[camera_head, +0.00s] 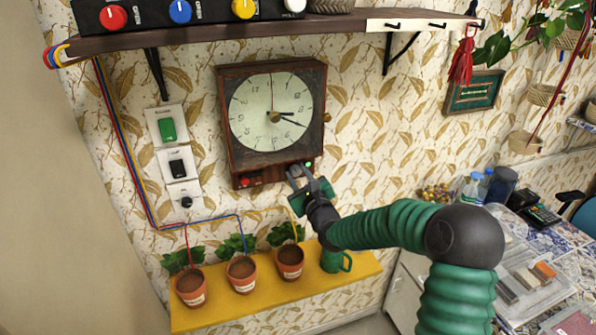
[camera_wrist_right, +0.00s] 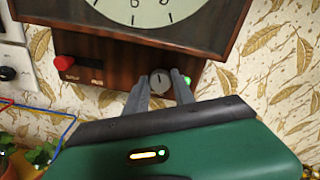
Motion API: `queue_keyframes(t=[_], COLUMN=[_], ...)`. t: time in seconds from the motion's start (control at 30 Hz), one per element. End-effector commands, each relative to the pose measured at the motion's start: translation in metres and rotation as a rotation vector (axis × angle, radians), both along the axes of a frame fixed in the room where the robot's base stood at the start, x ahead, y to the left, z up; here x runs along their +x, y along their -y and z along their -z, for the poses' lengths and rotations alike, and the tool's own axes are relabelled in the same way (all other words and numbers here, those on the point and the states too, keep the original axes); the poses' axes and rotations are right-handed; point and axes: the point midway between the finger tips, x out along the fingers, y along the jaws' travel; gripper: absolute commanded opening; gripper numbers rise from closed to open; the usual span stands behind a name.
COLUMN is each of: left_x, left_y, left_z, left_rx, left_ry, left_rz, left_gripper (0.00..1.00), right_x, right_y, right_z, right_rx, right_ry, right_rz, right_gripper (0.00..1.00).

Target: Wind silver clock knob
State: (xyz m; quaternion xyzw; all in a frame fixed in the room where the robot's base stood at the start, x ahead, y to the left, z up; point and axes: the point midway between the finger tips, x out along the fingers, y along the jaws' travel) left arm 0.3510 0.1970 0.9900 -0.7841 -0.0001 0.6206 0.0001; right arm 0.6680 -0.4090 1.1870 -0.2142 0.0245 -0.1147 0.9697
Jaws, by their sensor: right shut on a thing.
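The wooden wall clock (camera_head: 228,150) hangs on the patterned wall, with a pale round dial (camera_head: 262,97). My right gripper (camera_head: 296,172) reaches up to the clock's lower panel. In the right wrist view the silver knob (camera_wrist_right: 160,81) sits on that panel with a dark line on its face. The right gripper's fingers (camera_wrist_right: 160,89) are shut on the knob, one on each side of it. In the head view my fingers hide the knob. My left gripper is not in view.
A red knob (camera_wrist_right: 64,63) is left of the silver one, and a green light (camera_head: 309,165) is close to its right. Wall switches (camera_head: 167,124) are left of the clock. A shelf (camera_head: 200,39) runs above; potted plants (camera_head: 191,289) stand on a yellow ledge (camera_head: 225,318) below.

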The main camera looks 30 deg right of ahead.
Motion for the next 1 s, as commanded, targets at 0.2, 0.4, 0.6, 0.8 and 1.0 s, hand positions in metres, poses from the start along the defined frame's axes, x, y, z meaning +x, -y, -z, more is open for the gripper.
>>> queue_keyframes(t=[0.2,0.4,0.6,0.8,1.0], left_x=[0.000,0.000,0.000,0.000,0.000], left_y=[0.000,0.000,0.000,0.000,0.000], left_z=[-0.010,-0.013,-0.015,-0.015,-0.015], left_rx=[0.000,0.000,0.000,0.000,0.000], left_ry=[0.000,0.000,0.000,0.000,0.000], left_rz=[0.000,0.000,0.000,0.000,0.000], left_gripper=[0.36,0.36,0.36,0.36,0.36], right_x=[-0.001,-0.001,-0.001,-0.001,-0.001], right_y=[0.000,0.000,0.000,0.000,0.000], right_z=[0.005,0.006,0.006,0.006,0.006], right_rx=[0.146,0.223,0.257,0.262,0.261], right_ry=[0.018,0.037,0.046,0.048,0.047], right_rz=[-0.002,-0.001,-0.001,-0.001,0.000], right_gripper=[0.00,0.00,0.00,0.00,0.00])
